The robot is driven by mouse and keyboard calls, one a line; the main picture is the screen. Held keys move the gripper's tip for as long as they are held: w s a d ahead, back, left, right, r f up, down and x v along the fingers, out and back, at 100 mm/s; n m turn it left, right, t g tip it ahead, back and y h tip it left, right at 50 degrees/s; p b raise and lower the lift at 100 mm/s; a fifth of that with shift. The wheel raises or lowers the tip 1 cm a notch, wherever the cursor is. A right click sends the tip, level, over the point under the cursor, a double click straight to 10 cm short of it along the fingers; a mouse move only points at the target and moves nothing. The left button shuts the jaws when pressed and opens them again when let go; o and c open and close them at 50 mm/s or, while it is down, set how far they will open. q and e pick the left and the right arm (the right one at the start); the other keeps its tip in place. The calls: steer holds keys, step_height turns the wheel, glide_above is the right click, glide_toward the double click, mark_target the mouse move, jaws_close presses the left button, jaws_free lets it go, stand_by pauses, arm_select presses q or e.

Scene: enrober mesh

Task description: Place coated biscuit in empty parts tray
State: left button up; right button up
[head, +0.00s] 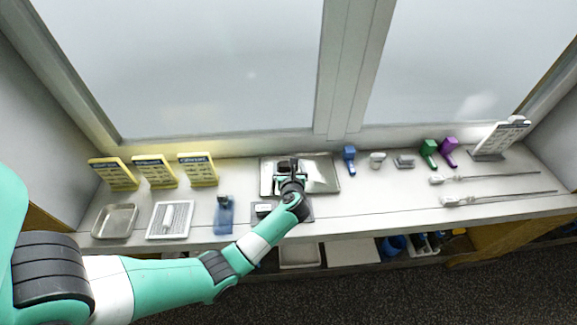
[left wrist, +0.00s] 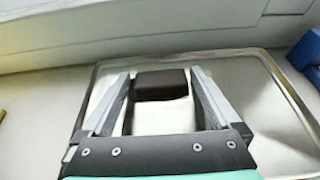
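A smaller, empty metal tray (head: 115,221) lies at the left end of the counter. My right gripper is not in view.
Several yellow sign stands (head: 155,170) line the back left. Blue (head: 349,158), green (head: 429,152) and purple (head: 448,151) items stand at right, near two long thin tools (head: 485,178).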

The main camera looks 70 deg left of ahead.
arm_select(q)
steer(key=shift+r, duration=0.1)
steer(key=shift+d+r+p, duration=0.2)
steer(key=shift+r+p, duration=0.05)
steer(key=shift+p, duration=0.05)
steer(key=p+v, duration=0.3)
steer(key=v, duration=0.7)
steer(key=shift+d+r, duration=0.1)
steer(key=shift+d, duration=0.1)
steer(key=shift+s+d+r, duration=0.15)
steer(key=shift+s+d, duration=0.1)
steer(key=shift+d, duration=0.25)
